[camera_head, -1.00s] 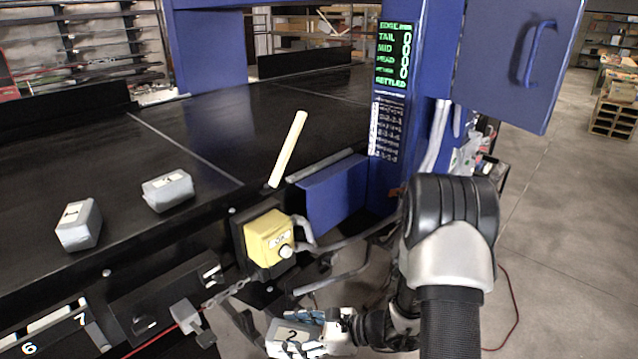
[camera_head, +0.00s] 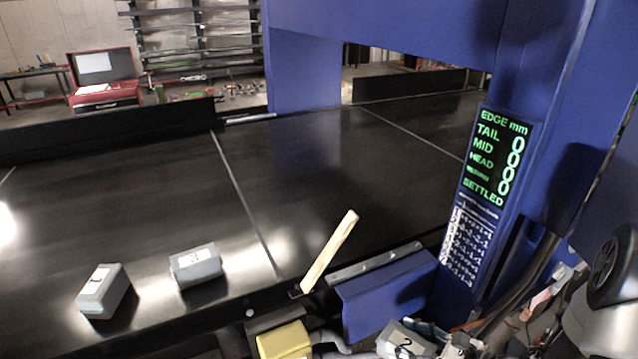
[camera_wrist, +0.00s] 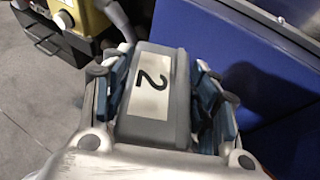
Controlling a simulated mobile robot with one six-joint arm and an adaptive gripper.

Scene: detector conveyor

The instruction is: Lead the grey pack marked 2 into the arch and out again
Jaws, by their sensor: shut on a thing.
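The grey pack marked 2 (camera_head: 400,341) is at the bottom edge of the head view, in front of the belt's near side. My gripper (camera_wrist: 160,100) is shut on the pack, with blue finger pads on both its sides in the wrist view. The label 2 faces up. The blue arch (camera_head: 320,75) spans the black belt (camera_head: 200,150), with its near post (camera_head: 465,265) at the right. A display (camera_head: 490,160) on that post reads zeros for tail, mid and head, and "settled". Much of my gripper is cut off in the head view.
Grey packs marked 1 (camera_head: 103,291) and 3 (camera_head: 195,266) lie on the belt at the left. A pale stick (camera_head: 330,251) stands tilted at the belt's near edge. A yellow box (camera_head: 285,341) and a blue panel (camera_head: 385,292) are near the held pack. The belt under the arch is clear.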

